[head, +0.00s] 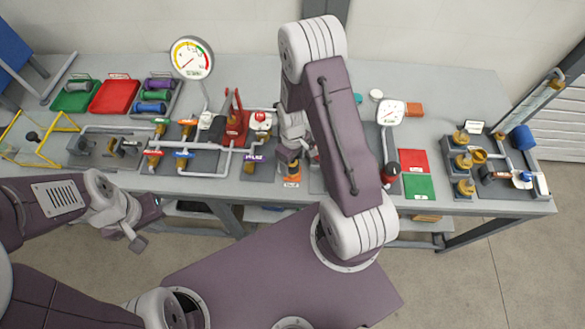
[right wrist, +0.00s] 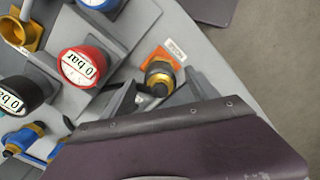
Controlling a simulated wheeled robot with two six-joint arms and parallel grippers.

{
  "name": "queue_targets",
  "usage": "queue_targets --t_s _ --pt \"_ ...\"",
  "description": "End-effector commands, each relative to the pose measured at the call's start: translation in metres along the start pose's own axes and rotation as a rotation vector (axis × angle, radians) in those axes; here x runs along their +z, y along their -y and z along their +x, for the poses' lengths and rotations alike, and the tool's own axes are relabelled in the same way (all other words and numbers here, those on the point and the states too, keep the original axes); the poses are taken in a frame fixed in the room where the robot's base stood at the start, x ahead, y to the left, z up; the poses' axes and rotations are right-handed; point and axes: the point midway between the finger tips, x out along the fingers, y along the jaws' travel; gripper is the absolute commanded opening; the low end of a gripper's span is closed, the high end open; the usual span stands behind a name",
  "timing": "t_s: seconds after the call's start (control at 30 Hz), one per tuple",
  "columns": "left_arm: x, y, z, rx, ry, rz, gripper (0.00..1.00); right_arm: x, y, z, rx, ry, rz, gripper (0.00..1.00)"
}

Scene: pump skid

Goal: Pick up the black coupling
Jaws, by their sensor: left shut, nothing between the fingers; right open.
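A black and brass fitting, which looks like the black coupling (right wrist: 158,78), stands on an orange pad (right wrist: 151,54) with a white label. In the head view the black coupling (head: 294,169) is near the table's front edge, partly behind my right arm. My right gripper (right wrist: 163,94) is open, one finger on each side of the coupling in the right wrist view; whether they touch it I cannot tell. In the head view my right gripper (head: 295,153) is just over it. My left gripper (head: 139,243) is shut and empty, in front of the table at the left.
Red and black gauges reading "0 bar" (right wrist: 79,66) are beside the coupling. Pipes with coloured valves (head: 185,154) lie left of it. Red (head: 413,160) and green (head: 419,186) mats lie right. Trays, one with coloured cylinders (head: 157,96), stand at the back left.

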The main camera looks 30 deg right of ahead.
Motion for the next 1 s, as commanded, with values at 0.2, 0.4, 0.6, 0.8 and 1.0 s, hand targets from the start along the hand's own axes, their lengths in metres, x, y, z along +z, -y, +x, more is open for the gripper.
queue_targets --t_s 0.2,0.4,0.6,0.8,1.0 --pt "-0.001 0.0 -0.006 0.0 0.0 0.0 0.0 0.0 0.0 0.025 0.0 0.0 0.0 0.68" --pt "-0.001 0.0 -0.005 0.0 0.0 0.0 0.0 0.0 0.0 0.026 0.001 -0.002 0.0 0.68" --pt "-0.001 0.0 -0.005 0.0 0.0 0.0 0.0 0.0 0.0 0.025 0.001 -0.001 0.0 0.13" --pt "-0.001 0.0 -0.005 0.0 0.0 0.0 0.0 0.0 0.0 0.025 0.001 -0.002 0.0 0.0" --pt "-0.001 0.0 -0.014 0.0 0.0 0.0 0.0 -0.001 0.0 0.016 0.001 -0.002 0.0 0.0"
